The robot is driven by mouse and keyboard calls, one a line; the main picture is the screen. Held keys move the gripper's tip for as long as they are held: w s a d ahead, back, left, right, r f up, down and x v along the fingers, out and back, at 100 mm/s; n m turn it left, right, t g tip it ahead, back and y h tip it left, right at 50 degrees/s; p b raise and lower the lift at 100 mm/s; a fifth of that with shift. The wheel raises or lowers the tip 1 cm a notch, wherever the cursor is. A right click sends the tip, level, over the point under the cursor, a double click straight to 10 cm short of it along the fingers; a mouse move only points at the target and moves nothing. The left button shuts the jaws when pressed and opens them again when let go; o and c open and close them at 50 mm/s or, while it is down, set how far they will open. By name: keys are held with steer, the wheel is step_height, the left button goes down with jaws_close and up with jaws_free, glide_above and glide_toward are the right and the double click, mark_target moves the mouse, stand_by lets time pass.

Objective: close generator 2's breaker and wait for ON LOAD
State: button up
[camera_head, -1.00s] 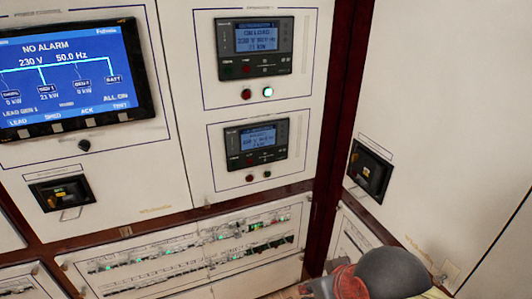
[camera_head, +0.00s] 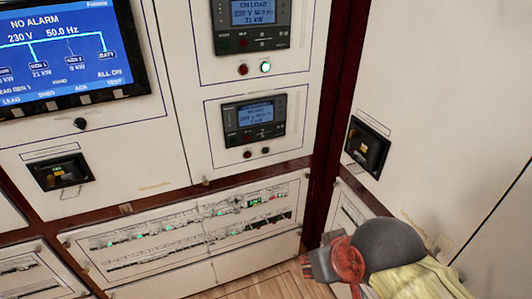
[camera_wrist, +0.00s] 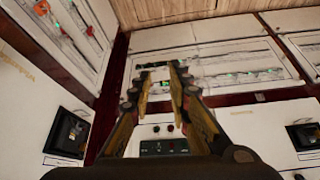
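The lower controller (camera_head: 254,119), taken as generator 2's, has a blue display too small to read surely. Its red button (camera_head: 247,154) and green button (camera_head: 265,150) look dim. In the wrist view this lower controller (camera_wrist: 163,148) appears upside down beyond my gripper (camera_wrist: 163,69), partly hidden by it. My gripper's fingers are apart and empty, and touch nothing that I can see.
A large screen (camera_head: 66,50) reads NO ALARM, with GEN 1 at 21 kW. Black recessed switches sit on the left panel (camera_head: 60,172) and right wall (camera_head: 367,147). Breaker rows (camera_head: 190,231) run below. Wooden floor (camera_head: 270,283) shows at the bottom.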

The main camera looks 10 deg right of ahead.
jaws_close()
stand_by(1.2)
